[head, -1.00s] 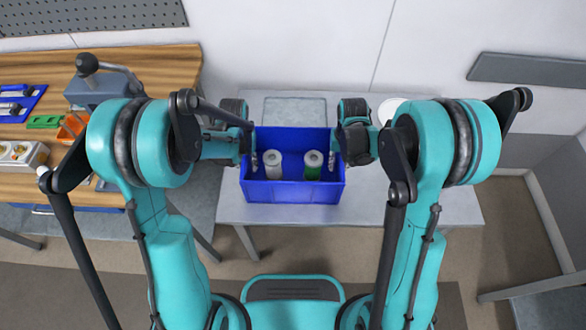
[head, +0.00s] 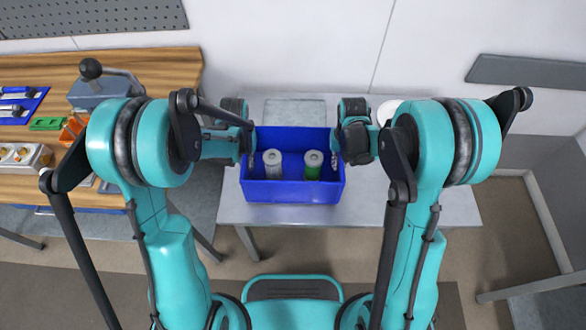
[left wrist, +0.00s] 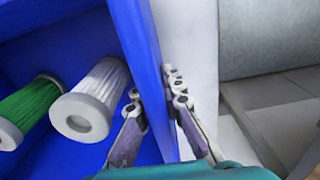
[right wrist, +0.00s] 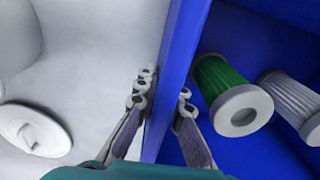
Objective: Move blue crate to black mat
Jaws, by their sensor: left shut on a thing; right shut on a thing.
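The blue crate (head: 292,191) stands upright on the grey table. It holds a white filter (head: 273,164) and a green filter (head: 313,165) with a pale cap. My left gripper (head: 250,158) is shut on the crate's left wall, one finger inside and one outside; the wall (left wrist: 150,75) shows between its fingers (left wrist: 158,108). My right gripper (head: 336,158) is shut on the right wall in the same way, as the right wrist view of the wall (right wrist: 180,65) and fingers (right wrist: 162,105) shows. A grey rectangle (head: 295,113) lies behind the crate; no clearly black mat shows.
A wooden workbench (head: 150,62) at the left carries a dark device (head: 100,88), a green part (head: 47,124) and a white tray (head: 25,160). A round white thing (head: 388,110) is on the table (head: 420,208) at the right, partly hidden. The table's front right is clear.

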